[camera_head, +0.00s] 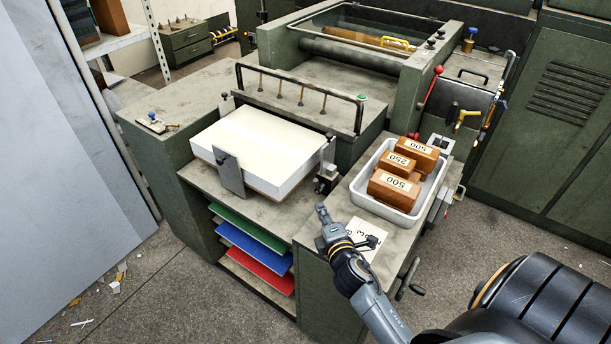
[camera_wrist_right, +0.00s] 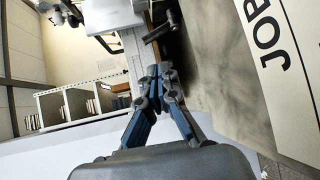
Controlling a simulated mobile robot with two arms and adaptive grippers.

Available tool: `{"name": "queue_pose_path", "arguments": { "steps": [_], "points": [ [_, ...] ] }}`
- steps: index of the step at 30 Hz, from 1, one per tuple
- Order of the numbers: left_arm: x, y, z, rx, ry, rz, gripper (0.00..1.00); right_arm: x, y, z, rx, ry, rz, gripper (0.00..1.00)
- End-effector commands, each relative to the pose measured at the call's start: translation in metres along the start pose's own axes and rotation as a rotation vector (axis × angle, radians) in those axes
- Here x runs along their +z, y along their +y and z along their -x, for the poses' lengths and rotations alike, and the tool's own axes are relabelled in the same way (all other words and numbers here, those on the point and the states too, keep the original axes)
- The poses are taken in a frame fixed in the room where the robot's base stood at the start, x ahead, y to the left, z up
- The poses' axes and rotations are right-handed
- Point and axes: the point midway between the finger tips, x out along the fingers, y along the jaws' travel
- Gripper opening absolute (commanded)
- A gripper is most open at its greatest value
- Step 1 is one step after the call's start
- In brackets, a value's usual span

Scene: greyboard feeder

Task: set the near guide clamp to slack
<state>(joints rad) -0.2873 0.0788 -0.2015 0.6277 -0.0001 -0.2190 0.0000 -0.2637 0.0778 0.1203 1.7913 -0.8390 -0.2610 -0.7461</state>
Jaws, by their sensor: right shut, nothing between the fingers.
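A stack of white board (camera_head: 255,145) lies on the feeder table (camera_head: 310,222). A grey upright guide plate (camera_head: 229,173) stands against its front side. At the stack's right corner stands another guide with a dark clamp block (camera_head: 326,182) at its foot; I cannot tell its lever setting. My right gripper (camera_head: 321,211) is shut and empty, just in front of that clamp, apart from it in the head view. In the right wrist view the shut fingertips (camera_wrist_right: 160,72) are below a dark lever-like part (camera_wrist_right: 164,26). My left gripper is not in view.
A white tray (camera_head: 410,213) holds orange-brown blocks marked 500 and 250. A printed card (camera_head: 366,232) lies beside my right wrist; it also shows in the right wrist view (camera_wrist_right: 290,50). Coloured boards (camera_head: 252,245) sit on shelves below. A crank handle (camera_head: 408,280) sticks out at the front.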

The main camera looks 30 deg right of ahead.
Motion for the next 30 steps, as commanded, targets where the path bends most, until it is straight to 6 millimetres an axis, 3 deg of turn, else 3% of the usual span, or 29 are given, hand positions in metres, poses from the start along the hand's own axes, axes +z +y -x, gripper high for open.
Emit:
{"name": "queue_pose_path", "arguments": {
  "steps": [6,14,18,26,30],
  "points": [
    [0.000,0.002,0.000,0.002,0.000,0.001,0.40,-0.001,0.000,-0.001,0.004,0.003,0.010,0.00],
    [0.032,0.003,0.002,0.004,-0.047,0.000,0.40,-0.001,0.001,-0.006,0.005,0.003,0.008,0.00],
    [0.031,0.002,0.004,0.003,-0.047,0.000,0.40,-0.001,0.002,-0.025,0.006,0.003,0.009,0.00],
    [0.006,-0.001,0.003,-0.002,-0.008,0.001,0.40,-0.001,0.002,-0.073,0.006,0.003,0.008,0.00],
    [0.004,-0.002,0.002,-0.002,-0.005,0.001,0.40,-0.001,0.001,-0.090,0.004,0.002,0.008,0.00]
  ]
}}
